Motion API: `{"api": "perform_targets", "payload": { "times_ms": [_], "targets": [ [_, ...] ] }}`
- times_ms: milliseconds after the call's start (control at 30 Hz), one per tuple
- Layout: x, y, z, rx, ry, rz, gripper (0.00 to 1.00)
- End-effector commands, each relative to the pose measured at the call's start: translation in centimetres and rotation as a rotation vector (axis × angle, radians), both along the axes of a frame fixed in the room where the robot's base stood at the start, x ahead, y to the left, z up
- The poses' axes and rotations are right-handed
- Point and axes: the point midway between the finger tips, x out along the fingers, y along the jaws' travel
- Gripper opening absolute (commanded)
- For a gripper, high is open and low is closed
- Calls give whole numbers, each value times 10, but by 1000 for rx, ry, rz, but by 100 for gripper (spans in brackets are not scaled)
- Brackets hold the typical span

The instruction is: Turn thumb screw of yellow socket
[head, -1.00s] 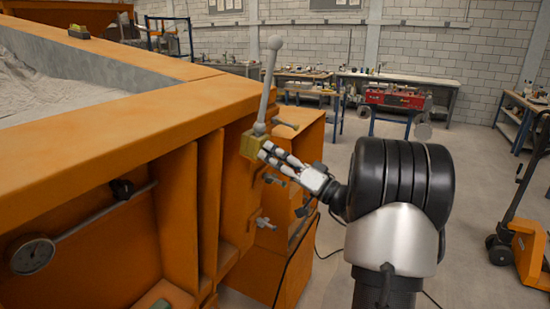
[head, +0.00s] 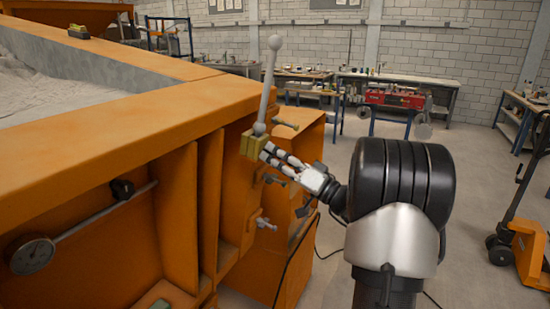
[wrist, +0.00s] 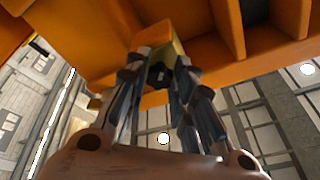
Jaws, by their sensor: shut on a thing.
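The yellow socket (head: 249,143) sits on the side of the orange sandbed frame (head: 120,120). A grey rod with a ball top (head: 268,85) stands up from it, tilted slightly right. My gripper (head: 267,153) reaches the socket from the right, its fingers close against the socket's near right side. In the wrist view, the fingers (wrist: 160,68) close on the small dark thumb screw (wrist: 157,75), just below the yellow socket (wrist: 176,46). The fingers hide most of the screw, so its turn angle cannot be told.
Small grey clamp handles (head: 266,224) stick out below the socket. A dial gauge (head: 32,255) is on the frame at left. An orange cabinet (head: 300,150) stands behind my gripper. Open floor lies right, with a pallet jack (head: 530,240) beyond.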

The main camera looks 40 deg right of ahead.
Motion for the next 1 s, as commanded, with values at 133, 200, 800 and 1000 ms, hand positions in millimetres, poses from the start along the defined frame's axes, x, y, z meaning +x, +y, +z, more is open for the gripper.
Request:
{"api": "perform_targets", "payload": {
  "times_ms": [133,200,800,1000],
  "targets": [
    [0,0,1,43,18,8,0],
    [0,1,1,78,32,15,0],
    [-1,1,4,562,232,106,0],
    [-1,1,5,735,305,140,0]
  ]
}}
